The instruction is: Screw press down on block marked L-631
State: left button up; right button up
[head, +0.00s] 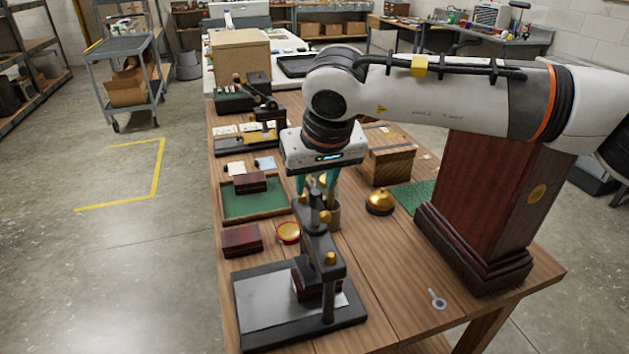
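A dark screw press (318,243) stands at the near end of the wooden bench, on a dark base with a pale plate (262,303). A dark red block (303,284) is under the press head, partly hidden by the frame. No marking is readable, so I cannot tell whether it is L-631. My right gripper (316,188) points down over the top of the press. Its teal fingers stand apart on either side of the press's upper handle; whether they touch it is unclear. My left gripper is out of view.
A dark red box (241,240) and a red-rimmed round dish (288,232) lie behind the press. A green-lined tray (262,211) holds another dark box. A brass bell-shaped piece (379,202) and a tall wooden case (482,205) stand right. The bench's front right is mostly clear.

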jog(key=shift+w+a+f, duration=0.1)
jog(key=shift+a+f, duration=0.05)
jog(key=shift+f, duration=0.5)
jog(key=shift+w+f, duration=0.2)
jog(key=shift+f, duration=0.05)
jog(key=shift+s, duration=0.1)
grip_shut()
